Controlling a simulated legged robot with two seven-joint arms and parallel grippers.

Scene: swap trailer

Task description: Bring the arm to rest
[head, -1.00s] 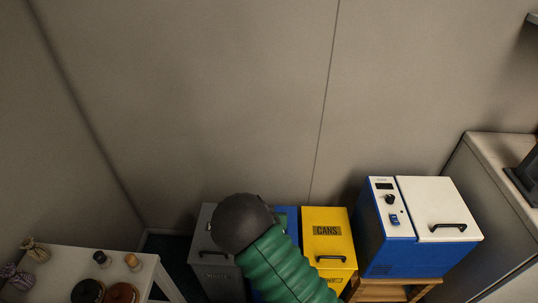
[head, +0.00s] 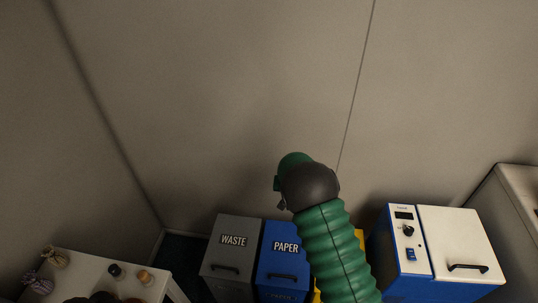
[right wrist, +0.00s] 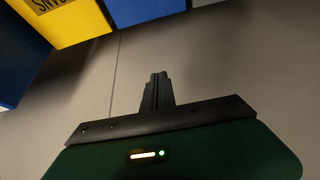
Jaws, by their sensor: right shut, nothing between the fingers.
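My green ribbed right arm rises from the bottom of the head view, bent at a dark joint. Its gripper is hidden there. In the right wrist view my right gripper (right wrist: 157,90) is shut, its dark fingers together with nothing between them. My left gripper is in neither view.
Grey waste bin (head: 233,257) and blue paper bin (head: 284,262) stand along the wall. The yellow cans bin (right wrist: 62,20) is mostly behind my arm in the head view. A blue-and-white lidded box (head: 455,240) stands right. A white table (head: 85,270) with small items stands left.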

